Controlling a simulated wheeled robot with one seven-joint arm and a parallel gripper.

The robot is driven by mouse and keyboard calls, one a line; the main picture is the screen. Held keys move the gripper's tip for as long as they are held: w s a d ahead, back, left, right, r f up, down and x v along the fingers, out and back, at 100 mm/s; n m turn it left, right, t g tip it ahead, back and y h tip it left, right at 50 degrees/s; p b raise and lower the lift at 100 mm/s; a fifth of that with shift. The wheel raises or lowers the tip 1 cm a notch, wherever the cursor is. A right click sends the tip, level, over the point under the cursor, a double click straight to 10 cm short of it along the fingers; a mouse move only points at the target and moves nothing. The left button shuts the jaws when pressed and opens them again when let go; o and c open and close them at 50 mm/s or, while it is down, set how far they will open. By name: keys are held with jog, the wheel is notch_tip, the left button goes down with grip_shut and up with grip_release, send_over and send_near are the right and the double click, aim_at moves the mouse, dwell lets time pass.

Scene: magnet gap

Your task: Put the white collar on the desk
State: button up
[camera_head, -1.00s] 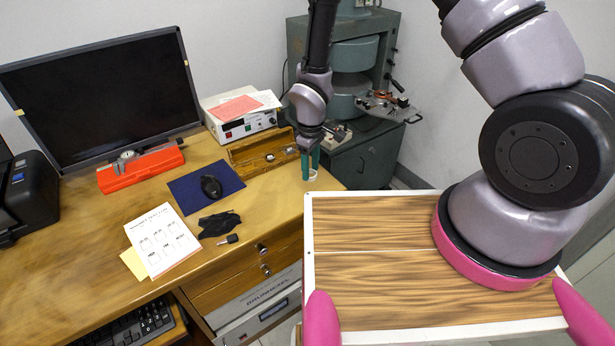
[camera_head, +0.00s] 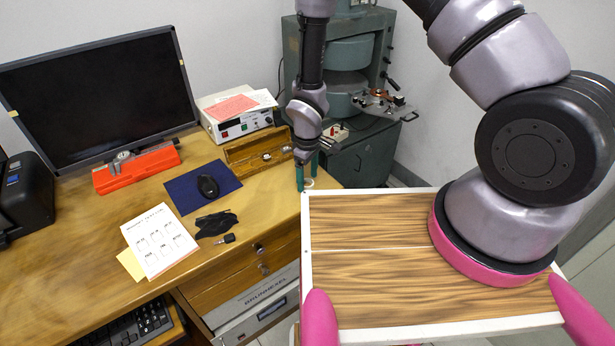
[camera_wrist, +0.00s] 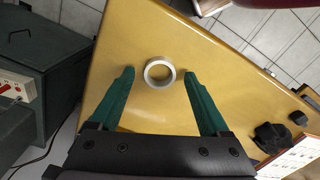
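The white collar (camera_wrist: 147,72) is a short ring lying flat on the wooden desk (camera_wrist: 118,40), near the desk's corner. In the head view the collar (camera_head: 309,183) shows partly, low between the green fingers. My gripper (camera_wrist: 159,73) is open, with one green finger on each side of the collar and a gap to both. In the head view my gripper (camera_head: 307,182) hangs over the desk's right end, beside the wooden tray.
A wooden tray with small parts (camera_head: 262,152) stands just left of my gripper. A blue mat with a black mouse (camera_head: 207,186), a dark cloth (camera_head: 215,223) and a printed sheet (camera_head: 160,240) lie further left. A green magnet machine (camera_head: 372,145) stands behind the desk's right end.

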notch_tip(320, 180, up, 12)
jog(key=shift+r, duration=0.25)
dwell(0.3)
jog(key=w+d+r+m+t, duration=0.15)
jog(key=d+r+m, duration=0.35)
jog(key=r, duration=0.7)
jog(key=w+d+r+m+t, duration=0.1)
jog(key=d+r+m+t, duration=0.1)
jog(key=d+r, duration=0.8)
jog(key=s+d+r+m+t+y, duration=0.1)
jog(key=s+d+r+m+t, duration=0.1)
jog(key=s+d+r+m, duration=0.2)
jog(key=s+d+r+m+t+y, duration=0.1)
jog(key=s+d+r+m, duration=0.2)
jog(key=s+r, duration=0.7)
notch_tip(320, 180, up, 6)
jog(key=shift+s+d+f+m+t, duration=0.15)
jog(key=shift+s+d+m+t, duration=0.25)
jog(key=shift+m, duration=0.4)
